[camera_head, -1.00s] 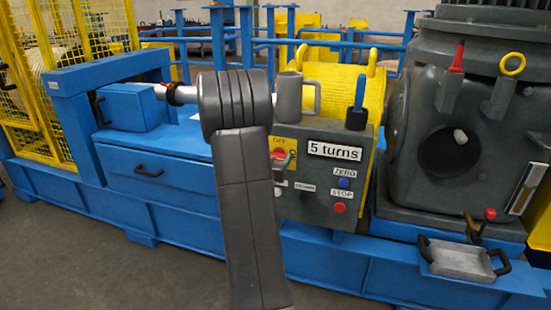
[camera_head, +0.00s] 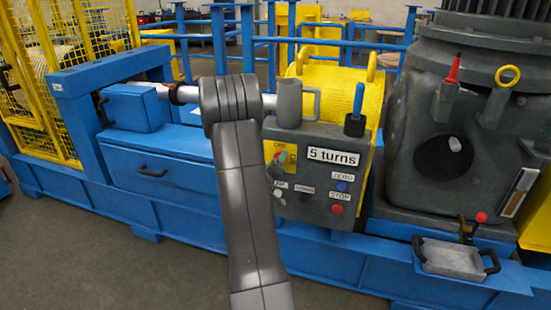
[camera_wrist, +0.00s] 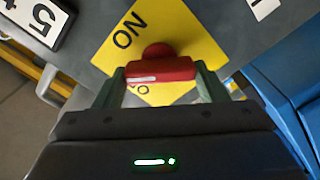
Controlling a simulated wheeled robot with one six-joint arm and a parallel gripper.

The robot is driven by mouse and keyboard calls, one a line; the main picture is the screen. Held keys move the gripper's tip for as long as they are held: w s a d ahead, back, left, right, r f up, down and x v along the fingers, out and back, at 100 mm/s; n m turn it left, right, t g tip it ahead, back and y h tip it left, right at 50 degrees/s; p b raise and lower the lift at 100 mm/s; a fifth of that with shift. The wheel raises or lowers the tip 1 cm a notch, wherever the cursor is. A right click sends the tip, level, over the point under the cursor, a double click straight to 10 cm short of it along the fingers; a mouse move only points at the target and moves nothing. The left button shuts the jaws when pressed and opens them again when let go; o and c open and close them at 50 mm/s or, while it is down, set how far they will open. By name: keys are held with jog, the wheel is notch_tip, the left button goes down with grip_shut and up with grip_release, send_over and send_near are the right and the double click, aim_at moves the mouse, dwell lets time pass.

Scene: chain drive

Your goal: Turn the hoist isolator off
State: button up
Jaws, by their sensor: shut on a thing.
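The hoist isolator is a red handle (camera_wrist: 160,70) on a yellow plate (camera_wrist: 185,35) in the wrist view. A white line marks the left half of the handle. The plate reads "ON" at its upper left; a second label below the handle is mostly covered. My gripper (camera_wrist: 163,78) is shut on the handle, one greenish finger at each end. In the head view the plate (camera_head: 268,150) shows on the grey control box (camera_head: 310,200), right of my arm. My gripper and the handle are small and largely hidden there.
The box carries a "5 turns" display (camera_head: 333,157), a blue ZERO button (camera_head: 342,187) and a red STOP button (camera_head: 337,210). A grey mug-shaped part (camera_head: 289,103) and a blue-handled tool (camera_head: 357,105) stand above it. A grey tray (camera_head: 455,260) sits at lower right.

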jog(key=shift+f+n+p, duration=0.15)
jog(key=shift+n+p, duration=1.7)
jog(key=shift+n, duration=2.05)
jog(key=o, duration=1)
jog(key=shift+a, duration=0.1)
jog(key=v, duration=1.4)
